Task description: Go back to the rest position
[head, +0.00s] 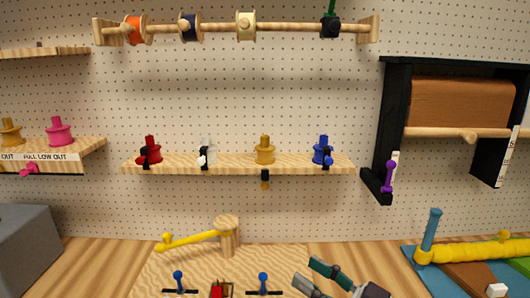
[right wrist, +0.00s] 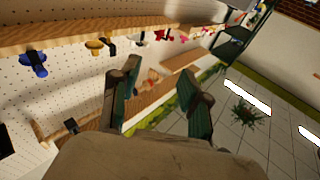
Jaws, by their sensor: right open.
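My right gripper (head: 304,270) is at the bottom of the head view, right of centre, over the front of the wooden worktop. Its two dark green fingers are apart with nothing between them. In the right wrist view the same gripper (right wrist: 158,70) is open and empty, with the tiled floor and shelf edges behind it. My left gripper shows in neither view.
A wooden board (head: 180,268) with a yellow-armed post (head: 228,235) and blue-knobbed pegs lies beside the right gripper. A blue tray (head: 415,262) is to the right. A shelf (head: 220,165) with coloured spools hangs behind. A grey box (head: 25,245) stands left.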

